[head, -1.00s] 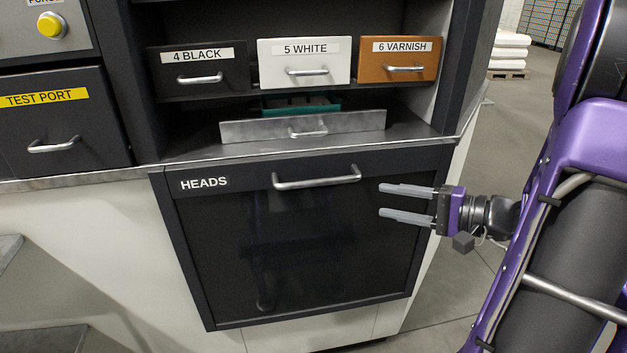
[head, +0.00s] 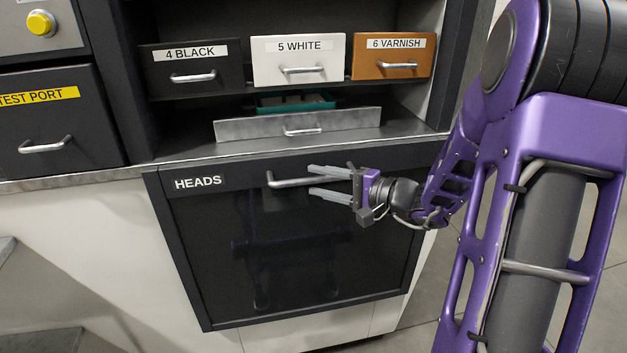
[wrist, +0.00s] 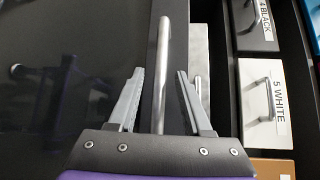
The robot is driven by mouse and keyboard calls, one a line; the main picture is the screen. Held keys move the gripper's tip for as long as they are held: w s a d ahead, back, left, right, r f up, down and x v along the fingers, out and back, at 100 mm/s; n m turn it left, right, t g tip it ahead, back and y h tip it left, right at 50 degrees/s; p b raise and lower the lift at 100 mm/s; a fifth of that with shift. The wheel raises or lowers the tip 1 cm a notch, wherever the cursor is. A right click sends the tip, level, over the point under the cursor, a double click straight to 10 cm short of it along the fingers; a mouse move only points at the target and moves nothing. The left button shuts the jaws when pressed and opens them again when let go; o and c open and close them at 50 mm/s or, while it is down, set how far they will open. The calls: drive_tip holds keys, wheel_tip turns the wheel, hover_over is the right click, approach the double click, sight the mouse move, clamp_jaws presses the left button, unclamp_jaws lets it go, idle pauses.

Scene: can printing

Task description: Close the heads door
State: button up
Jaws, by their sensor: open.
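The heads door (head: 300,245) is a dark glossy panel with a black frame and a HEADS label at its top left. Its silver bar handle (head: 290,181) runs along the top edge. I cannot tell how far the door stands from the cabinet. My gripper (head: 312,181) is open at the right part of the handle, one finger above and one below it in the picture. In the wrist view the handle (wrist: 164,60) runs between the two spread fingers. The right end of the handle is partly hidden by my gripper in the head view.
Above the door, a metal ledge (head: 190,152) carries a low plate with a handle (head: 300,126). Drawers 4 BLACK (head: 190,68), 5 WHITE (head: 297,60) and 6 VARNISH (head: 392,57) sit above. The TEST PORT panel (head: 55,118) is at left. Open floor shows at right.

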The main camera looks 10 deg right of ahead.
drive_tip(key=shift+x, duration=1)
clamp_jaws()
idle(0.8)
